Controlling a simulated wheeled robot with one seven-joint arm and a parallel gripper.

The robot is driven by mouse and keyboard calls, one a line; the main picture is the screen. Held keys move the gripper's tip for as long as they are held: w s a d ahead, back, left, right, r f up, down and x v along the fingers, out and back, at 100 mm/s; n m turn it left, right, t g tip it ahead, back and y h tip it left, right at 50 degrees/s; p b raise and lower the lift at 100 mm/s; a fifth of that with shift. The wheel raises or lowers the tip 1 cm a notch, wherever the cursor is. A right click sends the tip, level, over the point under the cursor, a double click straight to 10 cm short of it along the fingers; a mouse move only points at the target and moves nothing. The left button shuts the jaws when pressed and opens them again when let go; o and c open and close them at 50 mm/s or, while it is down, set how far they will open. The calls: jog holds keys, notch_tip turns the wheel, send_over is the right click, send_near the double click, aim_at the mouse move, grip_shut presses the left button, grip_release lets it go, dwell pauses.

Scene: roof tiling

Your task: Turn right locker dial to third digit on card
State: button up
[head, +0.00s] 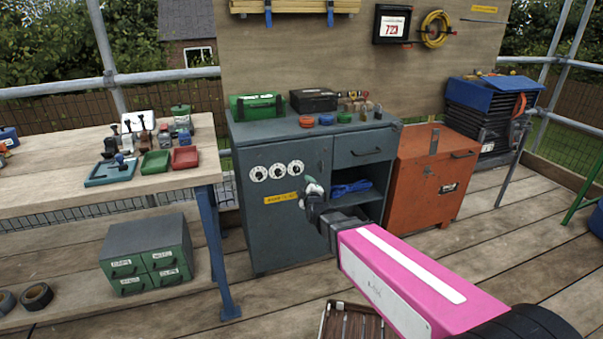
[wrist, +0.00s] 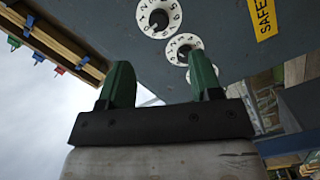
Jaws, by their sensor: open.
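The grey locker (head: 284,205) stands in the middle of the head view with three white dials in a row on its door. The right dial (head: 295,168) is just up and left of my gripper (head: 313,188). In the wrist view, the right dial (wrist: 159,17) appears largest at the top, and the middle dial (wrist: 184,47) is below it. The left dial is partly covered by a green fingertip. My gripper (wrist: 162,82) is open and empty, apart from the dials. The dial settings are too small to read. The card (head: 392,27) shows red digits starting 72; the third looks like 3.
A yellow label (head: 281,198) is under the dials. An open shelf with blue rope (head: 350,188) is right of the door. An orange cabinet (head: 432,175) stands at right, a wooden workbench (head: 70,188) at left. A green box (head: 257,107) sits on the locker top.

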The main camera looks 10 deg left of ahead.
aim_at(297, 171)
jog(key=x, duration=1.1)
jog(key=shift+s+a+r, duration=0.1)
jog(key=shift+a+r, duration=0.05)
jog(key=shift+r, duration=0.1)
jog(key=c, duration=0.9)
